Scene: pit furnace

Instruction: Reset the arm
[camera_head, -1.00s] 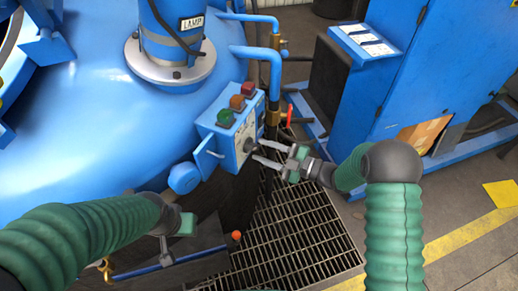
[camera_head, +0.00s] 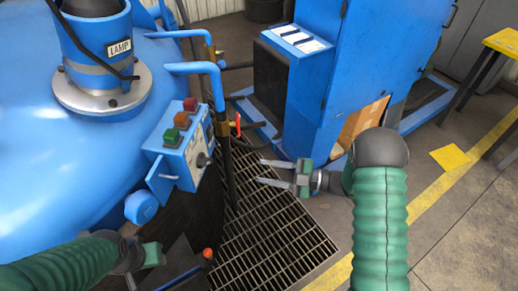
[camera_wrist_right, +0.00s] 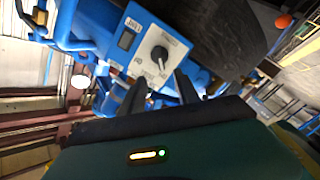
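My right gripper (camera_head: 262,172) is open and empty, its two fingers parted, over the floor grating to the right of the blue control box (camera_head: 168,160). A clear gap lies between its fingertips and the box. In the right wrist view the fingers (camera_wrist_right: 160,92) point towards the box's grey panel with its dark rotary knob (camera_wrist_right: 159,53), with nothing between them. The knob also shows in the head view (camera_head: 203,159). My left gripper (camera_head: 150,255) is low at the left; its fingers are not clear.
Red, orange and green buttons (camera_head: 182,120) top the control box on the large blue vessel (camera_head: 60,150). Blue pipes (camera_head: 215,85) and a red-handled valve (camera_head: 237,124) stand behind my right gripper. A blue cabinet (camera_head: 370,70) stands at the back. The grating (camera_head: 265,240) is open.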

